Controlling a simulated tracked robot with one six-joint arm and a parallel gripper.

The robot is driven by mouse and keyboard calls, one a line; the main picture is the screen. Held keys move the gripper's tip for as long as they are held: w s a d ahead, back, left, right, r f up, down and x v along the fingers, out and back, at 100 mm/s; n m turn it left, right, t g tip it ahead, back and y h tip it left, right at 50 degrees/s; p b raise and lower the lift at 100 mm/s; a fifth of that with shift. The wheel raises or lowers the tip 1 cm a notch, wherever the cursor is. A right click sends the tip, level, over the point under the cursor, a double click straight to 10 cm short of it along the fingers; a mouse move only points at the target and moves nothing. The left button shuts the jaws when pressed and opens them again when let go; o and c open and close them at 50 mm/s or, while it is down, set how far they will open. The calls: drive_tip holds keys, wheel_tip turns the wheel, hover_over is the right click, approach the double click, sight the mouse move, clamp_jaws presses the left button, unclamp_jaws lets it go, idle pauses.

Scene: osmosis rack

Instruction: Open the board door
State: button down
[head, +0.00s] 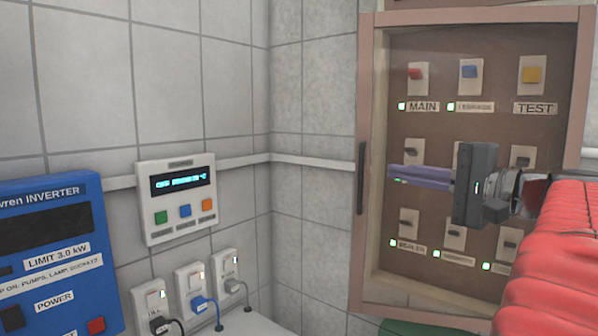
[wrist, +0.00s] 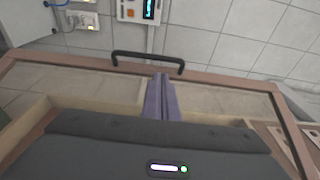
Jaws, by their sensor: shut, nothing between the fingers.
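The board door (head: 366,90) is a brown-pink frame around a panel of switches at the right of the head view. I cannot tell whether it is fully closed. Its dark vertical handle (head: 361,178) is on the left edge. In the wrist view the handle (wrist: 148,56) is a black bar on the frame (wrist: 215,75). My gripper (head: 391,172) is shut and empty, its purple fingers pointing left toward the handle. In the wrist view the fingertips (wrist: 161,77) appear just short of the handle, with no clear contact. My gripper covers part of the middle switch row.
A blue inverter (head: 55,255) and a white control box (head: 180,200) are on the tiled wall at left. Sockets with plugs (head: 195,290) are below the box. A red ribbed thing (head: 555,260) fills the lower right.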

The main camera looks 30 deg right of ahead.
sight(375, 168)
drive_tip(key=w, duration=0.4)
drive_tip(key=w+a, duration=0.1)
drive_tip(key=w, duration=0.1)
drive_tip(key=shift+w, duration=0.2)
